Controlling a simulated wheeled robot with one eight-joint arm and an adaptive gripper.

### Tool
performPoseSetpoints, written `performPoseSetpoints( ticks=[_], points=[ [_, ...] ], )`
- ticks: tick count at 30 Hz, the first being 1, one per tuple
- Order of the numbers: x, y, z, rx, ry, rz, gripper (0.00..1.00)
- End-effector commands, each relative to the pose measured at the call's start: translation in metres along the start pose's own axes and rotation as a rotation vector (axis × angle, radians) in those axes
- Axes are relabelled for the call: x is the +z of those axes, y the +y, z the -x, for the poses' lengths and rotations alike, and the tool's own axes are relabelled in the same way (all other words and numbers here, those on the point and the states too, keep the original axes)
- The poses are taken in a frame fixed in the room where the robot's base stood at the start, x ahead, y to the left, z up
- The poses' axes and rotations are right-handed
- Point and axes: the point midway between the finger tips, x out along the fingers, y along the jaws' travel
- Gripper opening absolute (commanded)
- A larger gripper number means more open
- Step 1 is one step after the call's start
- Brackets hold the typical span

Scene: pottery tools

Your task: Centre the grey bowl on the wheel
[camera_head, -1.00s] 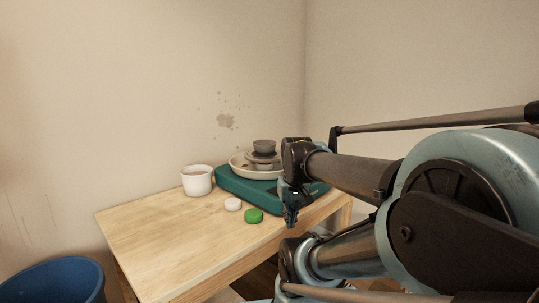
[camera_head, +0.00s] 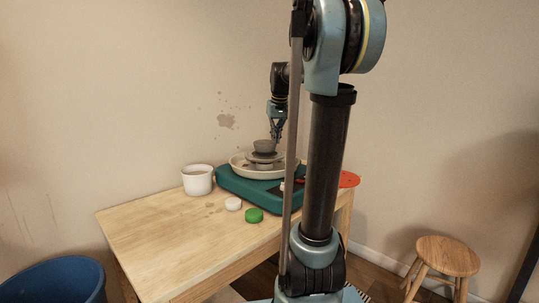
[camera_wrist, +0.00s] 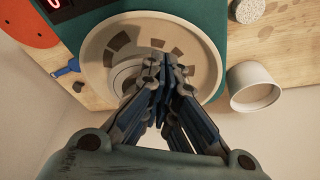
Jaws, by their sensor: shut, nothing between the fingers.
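The small grey bowl (camera_head: 264,147) sits upright on the wheel's round head (camera_head: 266,157), inside the cream splash pan (camera_head: 239,167) of the green pottery wheel (camera_head: 235,187). My gripper (camera_head: 276,138) points down with its fingertips close by the bowl's right side in the head view. I cannot tell whether they touch it. In the wrist view my gripper (camera_wrist: 167,62) is shut and empty over the splash pan (camera_wrist: 97,50). Its fingers hide much of the wheel head and bowl there, so the bowl's offset from centre is unclear.
A white pot (camera_head: 197,182) stands left of the wheel. A white round piece (camera_head: 233,204) and a green round piece (camera_head: 254,215) lie in front. A red disc (camera_head: 349,179) is at the right. A blue bucket (camera_head: 52,283) and wooden stool (camera_head: 448,256) stand off the table.

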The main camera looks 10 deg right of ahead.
Motion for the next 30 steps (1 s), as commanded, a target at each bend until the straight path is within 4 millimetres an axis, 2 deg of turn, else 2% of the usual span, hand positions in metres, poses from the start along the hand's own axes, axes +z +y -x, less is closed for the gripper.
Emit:
performPoseSetpoints(
  ticks=[3,8,25,30],
  points=[
    [-0.012,0.002,0.000,0.000,0.002,0.002,0.00],
    [-0.015,0.003,-0.009,-0.001,0.003,0.003,0.00],
    [-0.015,0.003,-0.103,0.000,0.003,0.002,0.00],
    [-0.036,0.003,-0.107,0.000,0.003,0.002,0.00]
  ],
)
